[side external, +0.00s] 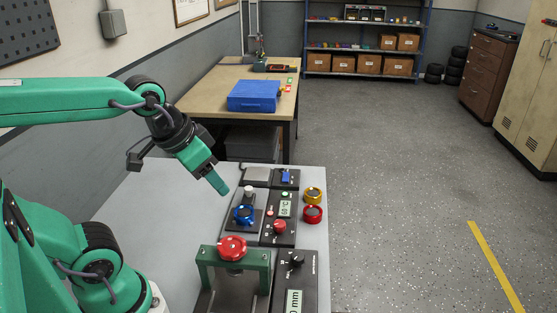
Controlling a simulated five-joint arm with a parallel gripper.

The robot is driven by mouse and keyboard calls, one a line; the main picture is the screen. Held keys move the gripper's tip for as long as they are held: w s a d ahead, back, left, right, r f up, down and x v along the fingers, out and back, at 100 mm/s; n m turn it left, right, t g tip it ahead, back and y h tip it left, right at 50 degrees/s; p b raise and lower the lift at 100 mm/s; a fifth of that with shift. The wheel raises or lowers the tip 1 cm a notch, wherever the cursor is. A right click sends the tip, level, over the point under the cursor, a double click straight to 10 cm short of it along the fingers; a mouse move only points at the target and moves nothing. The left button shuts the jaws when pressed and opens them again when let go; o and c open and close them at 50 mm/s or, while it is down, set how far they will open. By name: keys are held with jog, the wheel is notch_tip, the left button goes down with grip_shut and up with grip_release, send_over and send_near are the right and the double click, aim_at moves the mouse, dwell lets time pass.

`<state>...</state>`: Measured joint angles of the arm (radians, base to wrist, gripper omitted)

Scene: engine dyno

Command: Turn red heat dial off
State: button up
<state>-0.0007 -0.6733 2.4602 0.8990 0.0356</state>
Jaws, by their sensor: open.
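A red dial (280,227) sits on a black control panel (289,240) in the middle of the grey table, below a small digital display (285,208). It looks like the heat dial, but its label and pointer setting are too small to read. My gripper (219,187) is above the table, up and left of this dial, pointing down to the right. It is open, touches nothing that I can see, and the gap between its fingers is hard to see from this side.
A larger red knob (232,247) tops a green frame (206,262) nearer the camera. A blue handwheel (244,214) stands left of the panel. Yellow (313,195) and red (312,214) round parts are on the right. Another black panel (296,285) lies in front.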

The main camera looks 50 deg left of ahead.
jog(key=w+f+m+g, duration=0.3)
jog(key=w+f, duration=0.1)
jog(key=w, duration=0.5)
jog(key=m+g, duration=0.2)
send_over(279, 223)
notch_tip(279, 223, down, 10)
jog(key=shift+d+r, duration=0.1)
jog(key=shift+f, duration=3.95)
jog(key=c, duration=1)
